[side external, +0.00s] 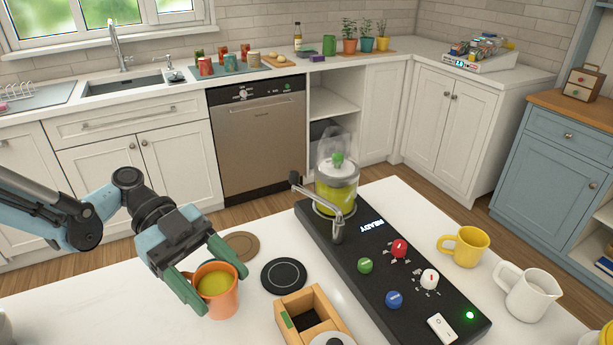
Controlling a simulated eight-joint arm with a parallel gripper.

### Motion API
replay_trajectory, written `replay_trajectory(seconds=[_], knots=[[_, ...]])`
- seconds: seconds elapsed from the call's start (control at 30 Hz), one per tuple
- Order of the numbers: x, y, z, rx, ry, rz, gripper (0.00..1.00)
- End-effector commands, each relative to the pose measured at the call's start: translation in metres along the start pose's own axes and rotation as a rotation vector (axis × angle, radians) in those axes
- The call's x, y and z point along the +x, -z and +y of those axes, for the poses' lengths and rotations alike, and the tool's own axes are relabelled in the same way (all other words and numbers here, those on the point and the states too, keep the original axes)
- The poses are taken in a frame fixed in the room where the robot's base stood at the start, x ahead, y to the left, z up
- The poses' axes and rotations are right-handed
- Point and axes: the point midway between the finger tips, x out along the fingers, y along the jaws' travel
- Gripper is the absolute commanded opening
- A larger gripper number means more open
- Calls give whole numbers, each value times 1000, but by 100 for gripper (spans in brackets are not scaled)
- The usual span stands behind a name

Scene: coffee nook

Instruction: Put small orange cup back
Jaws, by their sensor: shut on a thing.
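The small orange cup (224,305) is upright at the lower left of the white counter, with yellow-green liquid inside. My gripper (210,275) reaches in from the left and is shut on the cup, with one green finger on either side of it. I cannot tell whether the cup's base touches the counter. A black round coaster (284,275) lies just right of the cup. A brown round coaster (241,246) lies behind the cup.
A black machine (385,270) with coloured knobs, a spout and a clear container of green liquid (336,190) stands right of the cup. A wooden box (309,318) is in front. A yellow mug (464,247) and white pitcher (527,294) stand far right.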

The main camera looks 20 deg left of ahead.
Motion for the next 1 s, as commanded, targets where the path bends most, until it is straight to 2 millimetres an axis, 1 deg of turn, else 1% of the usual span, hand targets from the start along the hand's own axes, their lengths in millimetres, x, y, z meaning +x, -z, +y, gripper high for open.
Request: replay_trajectory(seconds=[0.1, 0.27, 0.7, 0.83, 1.0], knots=[[3, 0, 3, 23, -55, 1, 20], [6, -6, 4, 28, -69, 0, 20], [22, -47, 4, 26, -65, 0, 20], [26, -56, 4, 25, -65, 0, 20], [28, -61, 4, 25, -65, 0, 20]])
